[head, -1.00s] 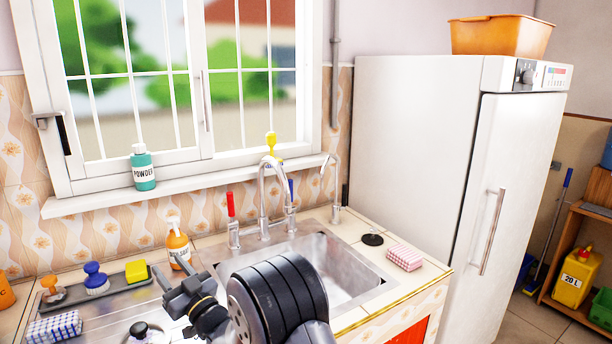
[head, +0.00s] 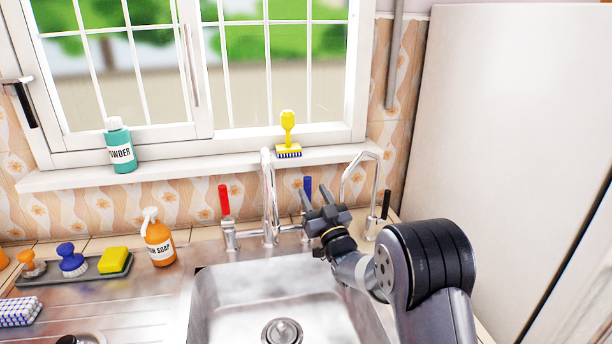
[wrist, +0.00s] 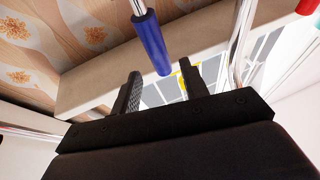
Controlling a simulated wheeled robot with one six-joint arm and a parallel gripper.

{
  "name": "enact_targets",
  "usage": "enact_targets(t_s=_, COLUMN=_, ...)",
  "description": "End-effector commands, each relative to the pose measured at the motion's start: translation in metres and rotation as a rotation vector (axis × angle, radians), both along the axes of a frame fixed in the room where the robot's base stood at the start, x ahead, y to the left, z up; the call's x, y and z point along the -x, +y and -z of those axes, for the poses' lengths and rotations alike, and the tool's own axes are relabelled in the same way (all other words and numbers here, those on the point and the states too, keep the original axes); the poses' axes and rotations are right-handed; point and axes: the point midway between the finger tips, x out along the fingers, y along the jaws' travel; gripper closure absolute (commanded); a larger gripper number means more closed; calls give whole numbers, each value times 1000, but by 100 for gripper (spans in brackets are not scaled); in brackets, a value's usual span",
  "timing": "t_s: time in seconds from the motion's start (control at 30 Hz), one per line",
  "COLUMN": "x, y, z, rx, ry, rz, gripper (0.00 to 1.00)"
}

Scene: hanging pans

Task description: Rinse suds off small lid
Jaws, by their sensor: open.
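My gripper (head: 318,194) is open and empty at the back of the sink (head: 240,290), by the blue-handled tap (head: 307,187). In the wrist view its two dark fingers (wrist: 160,82) point toward the blue handle (wrist: 152,42), which is close to the fingertips; I cannot tell whether they touch. The chrome spout (head: 269,195) arches over the sink, and no water shows. The red-handled tap (head: 224,202) stands left of the spout. A round metal lid with a black knob (head: 88,339) shows partly at the bottom edge, on the drainboard; suds cannot be made out.
A soap bottle (head: 159,240) stands left of the taps. A tray (head: 88,275) holds brushes and a yellow sponge (head: 114,260). A thin filter faucet (head: 373,195) is just right of my gripper. A yellow brush (head: 288,135) and powder bottle (head: 120,145) stand on the windowsill.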

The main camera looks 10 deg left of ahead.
Motion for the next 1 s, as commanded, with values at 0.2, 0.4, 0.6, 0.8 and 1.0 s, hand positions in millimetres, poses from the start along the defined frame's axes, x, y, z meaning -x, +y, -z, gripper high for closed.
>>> enact_targets(t_s=0.2, x=-26, y=20, z=-15, rx=0, ry=0, rz=-1, gripper=58)
enact_targets(t_s=0.4, x=-41, y=31, z=-22, rx=-1, ry=1, rz=0, gripper=58)
enact_targets(t_s=0.6, x=-47, y=36, z=-24, rx=0, ry=2, rz=1, gripper=58)
enact_targets(t_s=0.8, x=-47, y=36, z=-24, rx=0, ry=2, rz=1, gripper=58)
enact_targets(t_s=1.0, x=-47, y=36, z=-24, rx=0, ry=1, rz=0, gripper=68)
